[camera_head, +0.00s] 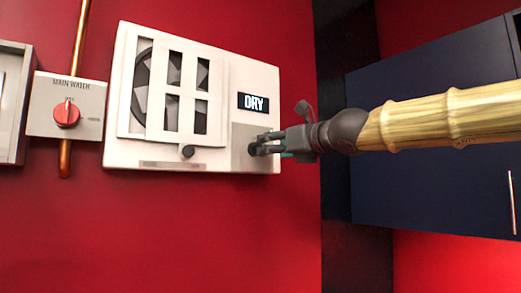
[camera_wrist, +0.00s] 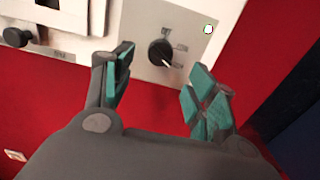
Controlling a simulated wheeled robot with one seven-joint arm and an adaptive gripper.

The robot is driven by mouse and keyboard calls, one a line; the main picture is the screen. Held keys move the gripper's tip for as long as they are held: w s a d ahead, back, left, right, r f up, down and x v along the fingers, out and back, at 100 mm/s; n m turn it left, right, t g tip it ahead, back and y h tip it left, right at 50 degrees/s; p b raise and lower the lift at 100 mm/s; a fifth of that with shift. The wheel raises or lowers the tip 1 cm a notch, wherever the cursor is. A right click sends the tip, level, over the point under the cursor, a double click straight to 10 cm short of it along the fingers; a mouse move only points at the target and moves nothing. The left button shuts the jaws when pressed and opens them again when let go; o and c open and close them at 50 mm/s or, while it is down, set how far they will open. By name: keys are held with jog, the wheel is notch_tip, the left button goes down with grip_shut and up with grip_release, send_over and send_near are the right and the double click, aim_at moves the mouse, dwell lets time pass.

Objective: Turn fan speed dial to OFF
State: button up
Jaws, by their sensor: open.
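The fan speed dial (camera_wrist: 160,53) is a round black knob with a light pointer line, on a grey plate at the lower right of the white fan unit (camera_head: 228,80). Its pointer aims to the lower right in the wrist view. The printed labels around it are too small to read. My gripper (camera_wrist: 155,85) is open, with its teal-padded fingers apart and the dial beyond and between them. In the head view my gripper (camera_head: 262,146) is at the grey plate and largely hides the dial. I cannot tell whether the fingers touch it.
A display (camera_head: 254,103) on the unit reads DRY. A small black knob (camera_head: 188,151) sits below the fan grille. Left is a MAIN WATER box with a red knob (camera_head: 67,114) and a copper pipe (camera_head: 78,40). A dark blue cabinet (camera_head: 430,130) stands right.

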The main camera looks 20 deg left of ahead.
aim_at(252, 148)
jog(key=p+x, duration=0.1)
jog(key=x, duration=0.6)
jog(key=c, duration=1)
